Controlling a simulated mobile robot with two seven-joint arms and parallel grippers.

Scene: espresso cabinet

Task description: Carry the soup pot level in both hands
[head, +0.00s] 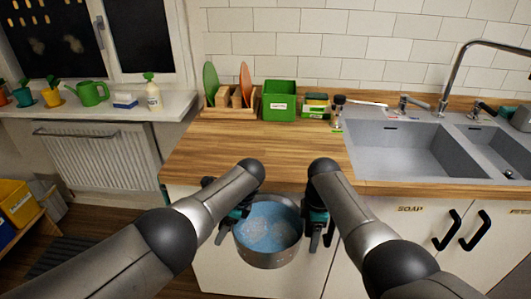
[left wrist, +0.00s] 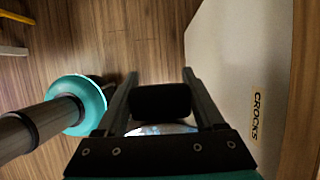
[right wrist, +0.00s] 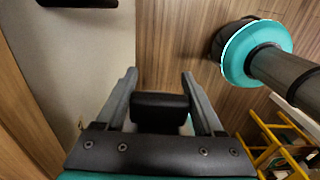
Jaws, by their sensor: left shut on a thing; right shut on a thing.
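The soup pot (head: 268,257) is a round grey metal pot holding pale blue contents. It hangs in front of the counter's front edge, between my two grippers, and looks roughly level in the head view. My left gripper (head: 236,213) is shut on the pot's left handle, a dark block that shows between the fingers in the left wrist view (left wrist: 160,102). My right gripper (head: 316,218) is shut on the right handle, a dark block in the right wrist view (right wrist: 160,112). The pot's underside is hidden in the head view.
The wooden counter (head: 255,153) has a clear stretch behind the pot. Cabinet fronts lie behind the pot. A crate (head: 18,205) stands at far left.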

